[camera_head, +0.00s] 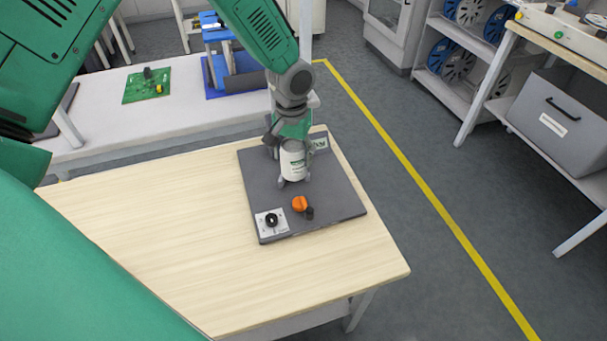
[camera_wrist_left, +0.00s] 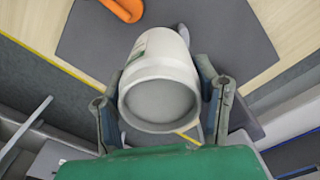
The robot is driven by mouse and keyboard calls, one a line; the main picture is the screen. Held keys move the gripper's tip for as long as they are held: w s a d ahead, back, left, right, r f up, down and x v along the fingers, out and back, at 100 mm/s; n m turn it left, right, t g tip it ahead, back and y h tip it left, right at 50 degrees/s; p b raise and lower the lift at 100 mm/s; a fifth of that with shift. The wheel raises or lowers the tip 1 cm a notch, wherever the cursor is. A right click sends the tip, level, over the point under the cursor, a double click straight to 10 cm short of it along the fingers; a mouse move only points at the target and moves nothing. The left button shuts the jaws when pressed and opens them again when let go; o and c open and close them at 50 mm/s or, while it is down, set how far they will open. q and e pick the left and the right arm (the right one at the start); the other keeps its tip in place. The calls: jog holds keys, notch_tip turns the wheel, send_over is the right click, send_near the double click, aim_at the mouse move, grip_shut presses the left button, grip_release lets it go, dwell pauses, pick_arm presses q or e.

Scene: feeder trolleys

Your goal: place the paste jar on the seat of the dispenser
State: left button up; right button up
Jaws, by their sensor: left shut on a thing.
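The paste jar (camera_head: 293,163), white with a green-marked label, is held in my left gripper (camera_head: 289,150) over the back half of a dark grey plate (camera_head: 335,193). This plate appears to be the dispenser's base. The jar looks about upright; I cannot tell whether it touches the plate. In the left wrist view, the jar (camera_wrist_left: 162,85) sits between the two fingers of the left gripper (camera_wrist_left: 163,100), its round end facing the camera. An orange part (camera_head: 299,203) stands on the plate in front of the jar. The seat is not clearly visible. My right gripper is not in view.
A small black cylinder (camera_head: 310,213) and a white panel with a black knob (camera_head: 271,221) are at the plate's front. The wooden table (camera_head: 160,235) is bare to the left. A white bench (camera_head: 185,108) stands behind; shelving (camera_head: 465,85) is at right.

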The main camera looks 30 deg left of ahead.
aim_at(296, 173)
pick_arm(q)
jog(key=shift+f, duration=0.85)
jog(key=shift+d+f, duration=0.2)
jog(key=shift+f, duration=0.35)
jog(key=f, duration=0.3)
jog(key=shift+d+f, duration=0.15)
jog(key=shift+d, duration=0.1)
jog(key=shift+a+f, duration=0.1)
jog(key=shift+a, duration=0.25)
jog(key=o, duration=1.4)
jog(key=shift+d, duration=0.1)
